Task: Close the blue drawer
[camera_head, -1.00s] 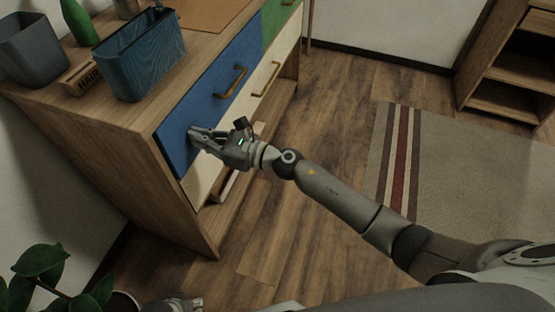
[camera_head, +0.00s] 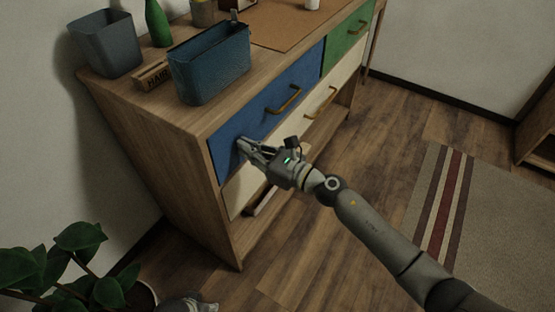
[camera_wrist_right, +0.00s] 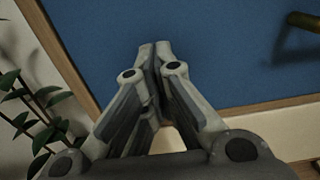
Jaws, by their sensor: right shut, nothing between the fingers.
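The blue drawer (camera_head: 265,103) is at the top left of the wooden dresser's front, with a brass handle (camera_head: 284,100). Its front looks about level with the dresser's frame, and I see no open gap. My right gripper (camera_head: 241,145) is shut and empty, with its fingertips at the lower left part of the blue front, left of the handle. In the right wrist view the closed fingertips (camera_wrist_right: 155,46) point at the blue panel (camera_wrist_right: 215,50); whether they touch it is hard to tell. A small part of my left gripper (camera_head: 190,303) shows at the bottom edge.
A blue basket (camera_head: 210,65), a grey bin (camera_head: 106,45) and a green bottle (camera_head: 157,24) stand on the dresser top. Cream drawers (camera_head: 318,115) and a green drawer (camera_head: 348,38) adjoin the blue one. A plant (camera_head: 75,265) is at lower left.

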